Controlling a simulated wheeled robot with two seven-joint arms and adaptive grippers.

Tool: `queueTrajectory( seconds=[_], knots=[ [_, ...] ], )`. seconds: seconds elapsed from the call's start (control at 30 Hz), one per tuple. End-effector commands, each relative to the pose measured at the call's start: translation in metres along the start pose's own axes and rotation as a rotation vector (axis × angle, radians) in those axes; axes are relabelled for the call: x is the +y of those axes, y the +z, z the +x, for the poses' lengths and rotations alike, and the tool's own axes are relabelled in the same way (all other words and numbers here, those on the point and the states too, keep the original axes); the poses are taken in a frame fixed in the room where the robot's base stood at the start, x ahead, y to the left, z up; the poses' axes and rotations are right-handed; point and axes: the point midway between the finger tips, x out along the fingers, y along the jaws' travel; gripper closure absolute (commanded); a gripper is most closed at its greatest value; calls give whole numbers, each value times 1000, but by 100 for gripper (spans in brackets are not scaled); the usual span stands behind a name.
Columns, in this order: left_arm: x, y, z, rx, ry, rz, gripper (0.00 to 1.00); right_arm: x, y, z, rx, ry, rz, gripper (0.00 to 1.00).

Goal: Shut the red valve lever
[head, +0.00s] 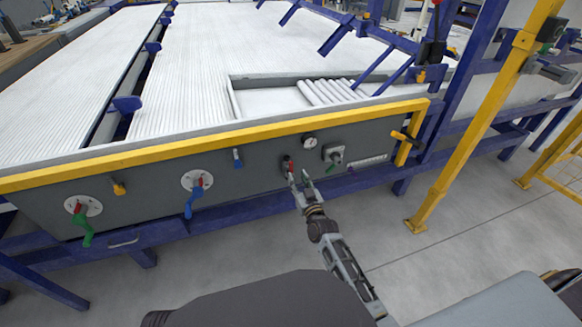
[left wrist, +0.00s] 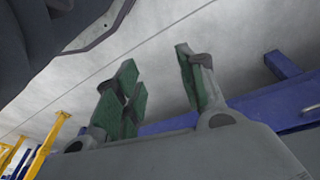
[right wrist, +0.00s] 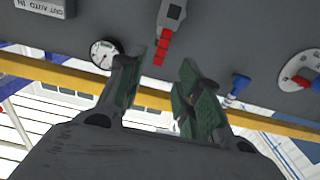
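The red valve lever (right wrist: 164,46) sticks out of a small grey body on the dark panel in the right wrist view. In the head view the red lever (head: 290,166) is small, on the panel's front face left of the gauge. My right gripper (head: 299,176) is just in front of it. In the right wrist view the right gripper (right wrist: 162,84) is open and empty, with the lever beyond its fingertips, apart from the pads. My left gripper (left wrist: 160,75) shows only in the left wrist view, open and empty, with grey floor behind it.
A round gauge (head: 310,142) and a switch box (head: 333,154) sit right of the lever. Farther left are a small blue lever (head: 238,158), a blue handle (head: 193,200) and a green handle (head: 85,228). A yellow post (head: 470,135) stands at the right.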

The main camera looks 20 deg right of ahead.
Motion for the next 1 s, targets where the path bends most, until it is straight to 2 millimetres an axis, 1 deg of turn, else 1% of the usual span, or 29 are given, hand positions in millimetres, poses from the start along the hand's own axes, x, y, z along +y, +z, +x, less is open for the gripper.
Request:
queueTrajectory(
  seconds=[0.1,0.43,0.8,1.0],
  knots=[
    [1,-1,-2,7,3,1,60,0,1,11,0,0,0,65],
    [3,-8,-12,33,7,4,60,0,1,38,0,0,0,65],
    [6,-9,-22,51,14,5,60,0,1,68,0,0,1,65],
    [8,-9,-28,59,18,7,60,0,1,81,0,0,0,65]
  ],
)
